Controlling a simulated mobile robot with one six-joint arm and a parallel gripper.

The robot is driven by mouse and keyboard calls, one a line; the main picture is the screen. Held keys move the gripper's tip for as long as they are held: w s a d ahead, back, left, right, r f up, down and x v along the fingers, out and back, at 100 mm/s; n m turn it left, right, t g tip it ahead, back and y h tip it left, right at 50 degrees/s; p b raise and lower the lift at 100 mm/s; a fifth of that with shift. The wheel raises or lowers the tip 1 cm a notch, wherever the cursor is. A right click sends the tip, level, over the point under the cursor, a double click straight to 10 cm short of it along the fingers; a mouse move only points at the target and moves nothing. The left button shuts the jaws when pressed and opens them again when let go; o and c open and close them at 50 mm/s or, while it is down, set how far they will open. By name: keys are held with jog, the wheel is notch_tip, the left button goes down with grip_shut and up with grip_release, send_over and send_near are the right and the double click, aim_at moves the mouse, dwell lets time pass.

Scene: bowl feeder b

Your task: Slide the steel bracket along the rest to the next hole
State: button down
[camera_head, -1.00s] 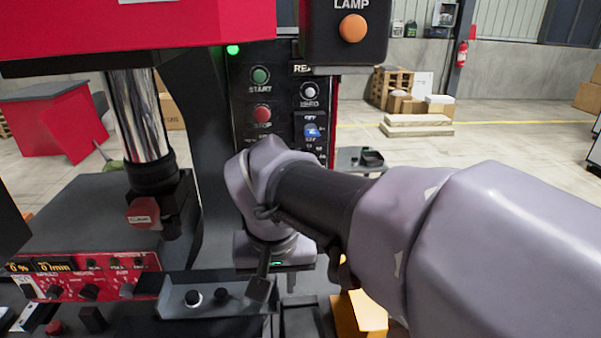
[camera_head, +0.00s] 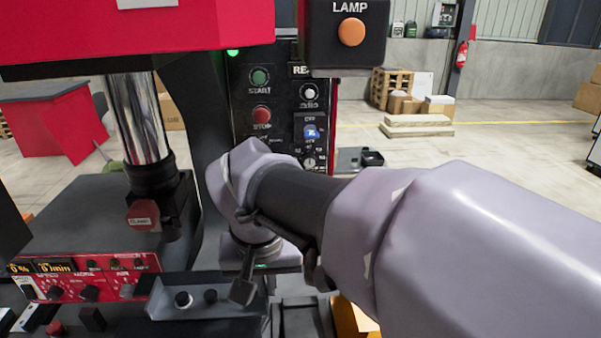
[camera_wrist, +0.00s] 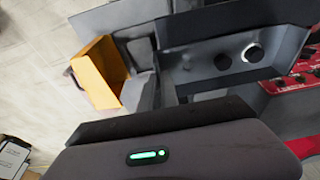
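My gripper (camera_head: 262,266) hangs beside the right end of a grey open trough (camera_head: 165,302), in front of the machine's control column. In the wrist view the gripper body (camera_wrist: 150,155) with its green light fills the bottom edge.
A press column with a clamp (camera_head: 142,215) stands left of my gripper, under a red machine head (camera_head: 120,30). A red control panel (camera_head: 90,284) is at the lower left. A button column (camera_head: 262,95) stands behind my arm. An orange bin (camera_wrist: 100,72) lies beyond the trough.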

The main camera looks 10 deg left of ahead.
jog(key=shift+s+a, duration=0.2)
jog(key=shift+a, duration=0.6)
jog(key=shift+s+a, duration=0.2)
jog(key=shift+a, duration=0.55)
jog(key=shift+p, duration=0.3)
jog(key=c, duration=1.5)
grip_release()
jog(key=shift+a, duration=0.1)
jog(key=shift+c, duration=0.2)
